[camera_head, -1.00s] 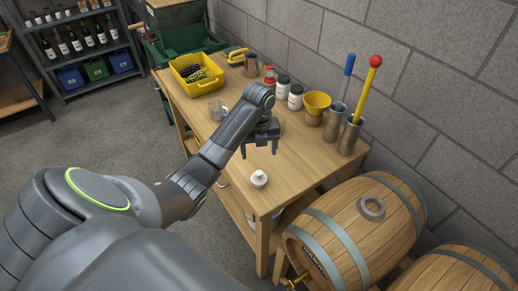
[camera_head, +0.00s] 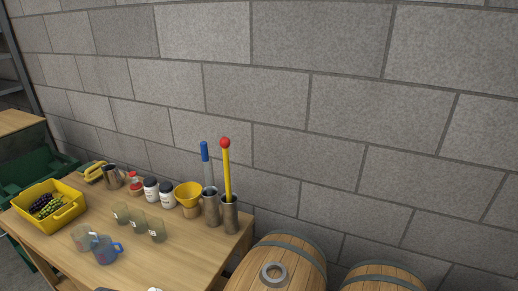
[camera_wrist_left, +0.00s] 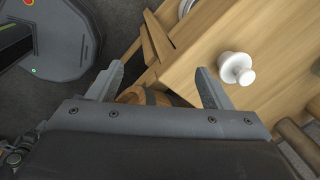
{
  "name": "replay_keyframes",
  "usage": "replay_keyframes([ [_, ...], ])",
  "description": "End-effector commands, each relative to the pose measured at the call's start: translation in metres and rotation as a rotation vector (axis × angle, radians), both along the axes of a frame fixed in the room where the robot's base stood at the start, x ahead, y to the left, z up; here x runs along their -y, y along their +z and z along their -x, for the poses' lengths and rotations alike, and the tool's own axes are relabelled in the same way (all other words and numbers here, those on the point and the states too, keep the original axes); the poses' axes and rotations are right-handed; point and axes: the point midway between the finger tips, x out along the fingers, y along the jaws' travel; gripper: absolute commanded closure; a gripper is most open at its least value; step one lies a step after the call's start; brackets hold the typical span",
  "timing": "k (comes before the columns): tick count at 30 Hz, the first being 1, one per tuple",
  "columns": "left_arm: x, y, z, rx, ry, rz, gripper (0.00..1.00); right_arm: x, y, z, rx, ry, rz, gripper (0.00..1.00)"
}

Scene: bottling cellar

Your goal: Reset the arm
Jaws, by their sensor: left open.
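My left gripper (camera_wrist_left: 157,72) shows in the left wrist view with its two fingers wide apart and nothing between them. It hangs near the edge of the wooden table (camera_wrist_left: 285,25). A white knobbed piece (camera_wrist_left: 236,68) stands on the table just right of the right finger, apart from it. In the head view my left gripper is not seen. My right gripper is in neither view.
The table (camera_head: 190,262) holds a yellow crate (camera_head: 66,215) of grapes, mugs (camera_head: 106,250), glasses (camera_head: 157,230), jars (camera_head: 167,194), a yellow funnel (camera_head: 188,192) and metal cylinders (camera_head: 230,215) with tall tools. Barrels (camera_head: 300,258) stand right, before a block wall (camera_head: 330,110).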

Motion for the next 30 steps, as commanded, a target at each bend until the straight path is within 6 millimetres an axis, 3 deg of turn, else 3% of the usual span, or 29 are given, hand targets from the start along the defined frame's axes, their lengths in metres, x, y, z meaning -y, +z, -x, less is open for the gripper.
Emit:
replay_keyframes([
  [1, 0.002, -0.003, 0.019, 0.016, 0.104, 0.015, 0.27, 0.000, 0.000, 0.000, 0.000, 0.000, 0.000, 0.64],
  [6, 0.006, -0.002, 0.067, 0.093, 0.482, 0.066, 0.27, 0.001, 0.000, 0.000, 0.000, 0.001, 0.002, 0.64],
  [15, 0.008, 0.017, 0.129, 0.208, 0.996, 0.155, 0.27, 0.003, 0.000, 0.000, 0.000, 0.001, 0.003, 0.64],
  [23, 0.006, 0.037, 0.163, 0.284, 1.295, 0.217, 0.27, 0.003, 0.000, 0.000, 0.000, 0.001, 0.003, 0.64],
  [30, 0.001, -0.019, 0.148, 0.261, 1.303, 0.209, 0.27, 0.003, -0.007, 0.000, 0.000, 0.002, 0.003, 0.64],
])
